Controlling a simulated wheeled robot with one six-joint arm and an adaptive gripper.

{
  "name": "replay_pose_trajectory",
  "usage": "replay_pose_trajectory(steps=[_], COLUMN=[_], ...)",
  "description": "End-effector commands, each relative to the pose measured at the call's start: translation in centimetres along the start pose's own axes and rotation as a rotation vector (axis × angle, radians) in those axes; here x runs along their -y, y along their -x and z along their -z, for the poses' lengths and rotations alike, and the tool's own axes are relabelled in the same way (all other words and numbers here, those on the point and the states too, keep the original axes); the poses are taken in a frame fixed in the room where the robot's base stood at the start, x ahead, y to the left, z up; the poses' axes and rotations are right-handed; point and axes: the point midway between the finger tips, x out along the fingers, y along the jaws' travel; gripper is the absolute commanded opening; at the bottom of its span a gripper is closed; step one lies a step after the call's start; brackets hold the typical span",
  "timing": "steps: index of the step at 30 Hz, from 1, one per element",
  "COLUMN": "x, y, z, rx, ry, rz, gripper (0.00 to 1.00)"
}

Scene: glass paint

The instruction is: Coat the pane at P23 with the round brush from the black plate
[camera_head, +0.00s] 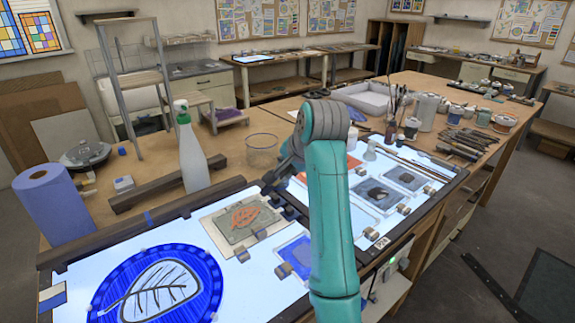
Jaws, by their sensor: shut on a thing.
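My gripper (283,176) shows only in part, left of my teal arm, low over the lit table near its middle divider. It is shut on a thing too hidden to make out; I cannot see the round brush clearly. Several panes lie on the lit table: a grey one with an orange leaf (241,220), a blue one (299,254) partly behind my arm, and grey ones with dark patches (377,194) to the right. A small label (382,243) on the front edge is too small to read surely. I cannot pick out P23 or the black plate.
A round blue leaf panel (156,291) lies front left. A spray bottle (191,150), a blue paper roll (52,206) and a clear beaker (262,150) stand behind the lit table. Jars, brushes and tools (470,138) crowd the back right. Small clamp blocks (369,233) sit beside the panes.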

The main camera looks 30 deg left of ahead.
Motion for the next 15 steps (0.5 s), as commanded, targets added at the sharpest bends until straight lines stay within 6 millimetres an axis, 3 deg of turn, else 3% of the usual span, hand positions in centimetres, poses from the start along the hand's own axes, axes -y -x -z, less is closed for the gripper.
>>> replay_pose_trajectory(steps=[8, 15], x=[-2.2, 0.2], y=[-3.1, -4.7], z=[-1.3, -0.7], rx=[0.002, 0.003], ry=[-0.001, 0.001], rz=[-0.001, 0.0], gripper=[0.0, 0.0])
